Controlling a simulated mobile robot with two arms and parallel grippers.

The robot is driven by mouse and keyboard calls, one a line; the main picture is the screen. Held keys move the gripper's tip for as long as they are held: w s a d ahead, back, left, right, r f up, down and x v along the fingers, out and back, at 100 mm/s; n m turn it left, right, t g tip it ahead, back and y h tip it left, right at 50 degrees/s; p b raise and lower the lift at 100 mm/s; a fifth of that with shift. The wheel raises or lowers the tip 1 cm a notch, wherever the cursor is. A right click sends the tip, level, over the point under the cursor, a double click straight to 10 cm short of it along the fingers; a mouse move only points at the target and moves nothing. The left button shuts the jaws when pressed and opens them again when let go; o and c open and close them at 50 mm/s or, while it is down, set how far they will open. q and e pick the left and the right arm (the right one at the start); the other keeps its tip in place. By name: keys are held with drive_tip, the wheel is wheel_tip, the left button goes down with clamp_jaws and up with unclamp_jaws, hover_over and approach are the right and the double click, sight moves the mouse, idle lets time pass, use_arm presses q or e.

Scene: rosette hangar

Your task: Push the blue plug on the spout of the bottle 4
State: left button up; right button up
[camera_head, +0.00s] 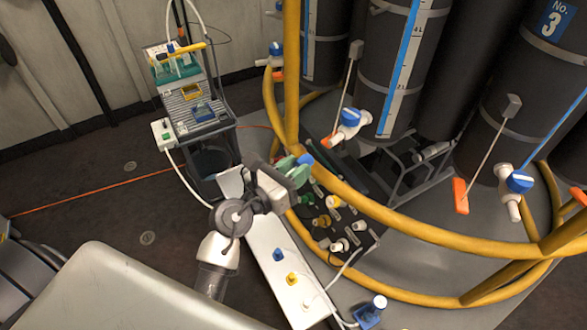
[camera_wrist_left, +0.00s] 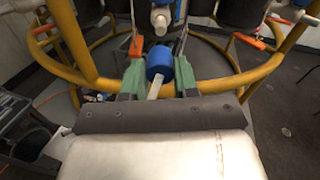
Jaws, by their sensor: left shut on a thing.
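My left gripper (camera_head: 297,170) is shut on a blue plug (camera_head: 306,160). In the left wrist view, the blue plug (camera_wrist_left: 160,63) sits between the green fingertips, with a white stem below it. A white spout (camera_wrist_left: 160,18) is just beyond the plug in that view, and the two look apart. In the head view, a spout with a blue and white valve (camera_head: 350,122) is on a dark bottle (camera_head: 395,60) beyond the gripper. No number shows on this bottle, so I cannot tell if it is bottle 4. My right gripper is out of view.
A yellow tubular rail (camera_head: 400,222) curves around the bottles, close to my gripper. An equipment cart (camera_head: 195,100) stands at left. Another bottle bears a No. 3 sign (camera_head: 556,18).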

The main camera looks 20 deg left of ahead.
use_arm(q)
drive_tip(key=shift+x, duration=2.7)
drive_tip(key=shift+p, duration=0.6)
drive_tip(key=shift+w+d, duration=0.25)
drive_tip(key=shift+w, duration=0.15)
idle(0.7)
drive_tip(key=o, duration=0.9)
drive_tip(key=shift+o, duration=0.2)
drive_tip(key=shift+s, duration=0.1)
